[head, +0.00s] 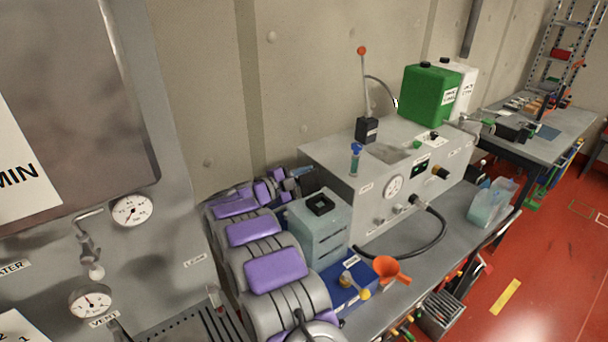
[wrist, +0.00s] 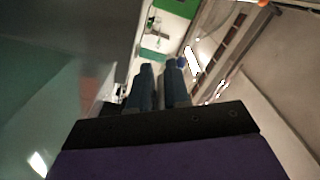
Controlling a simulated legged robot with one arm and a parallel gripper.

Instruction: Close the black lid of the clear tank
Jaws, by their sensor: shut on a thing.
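The clear tank (head: 318,243), a grey-green see-through box, stands on the bench in the head view. A square black collar (head: 320,205) on its top looks open. My gripper (head: 308,180) is just behind the tank's top, next to a dark, flat piece that seems to be the raised black lid. In the wrist view, my gripper's two dark blue fingers (wrist: 160,85) are close together, with only a narrow gap. What they hold is mostly hidden. A greenish see-through surface fills the left of the wrist view.
A grey machine (head: 385,195) with a gauge and hose stands right of the tank. A blue-topped vial (head: 355,160) is on it, with a green can (head: 428,95) farther back. An orange funnel (head: 390,269) is at the tank's front right. A wall closes the back.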

